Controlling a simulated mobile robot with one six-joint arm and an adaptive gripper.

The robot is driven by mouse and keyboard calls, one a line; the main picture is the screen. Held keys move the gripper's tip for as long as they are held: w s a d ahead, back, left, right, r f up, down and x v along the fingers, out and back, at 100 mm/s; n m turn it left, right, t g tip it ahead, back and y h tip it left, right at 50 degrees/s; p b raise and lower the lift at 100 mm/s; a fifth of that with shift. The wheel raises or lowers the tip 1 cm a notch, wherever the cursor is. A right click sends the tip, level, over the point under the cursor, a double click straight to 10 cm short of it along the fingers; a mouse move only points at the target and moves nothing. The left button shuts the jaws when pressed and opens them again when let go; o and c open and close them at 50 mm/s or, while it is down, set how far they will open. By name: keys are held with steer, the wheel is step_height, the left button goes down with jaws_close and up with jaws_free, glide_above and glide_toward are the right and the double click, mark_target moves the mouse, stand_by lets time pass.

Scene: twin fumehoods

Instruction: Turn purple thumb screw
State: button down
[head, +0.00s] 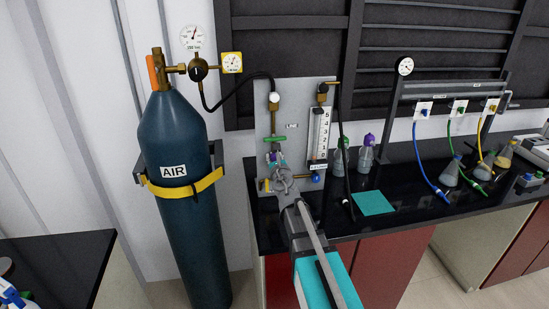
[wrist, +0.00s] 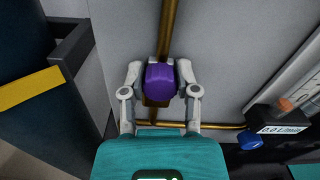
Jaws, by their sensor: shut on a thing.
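The purple thumb screw (wrist: 160,81) sits on a vertical brass pipe (wrist: 171,30) in front of a grey panel in the wrist view. My gripper (wrist: 161,72) has one finger on each side of the screw and is shut on it. In the head view my gripper (head: 279,178) reaches the lower part of the grey panel (head: 300,97), below a green valve handle (head: 275,139). There the gripper largely hides the purple screw.
A flowmeter (head: 320,132) with a blue knob (head: 316,178) is right of my gripper; its display reads 0.0 L/min. A strapped AIR cylinder (head: 188,210) stands at left. Flasks, hoses and a teal mat (head: 373,203) occupy the black bench at right.

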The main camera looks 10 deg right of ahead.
steer(key=shift+m, duration=0.4)
steer(key=m, duration=0.3)
steer(key=shift+d, duration=0.1)
steer(key=shift+m, duration=1.9)
steer(key=shift+c, duration=1.8)
jaws_free()
steer(key=shift+s, duration=0.1)
steer(key=s, duration=0.7)
steer(key=shift+s, duration=0.15)
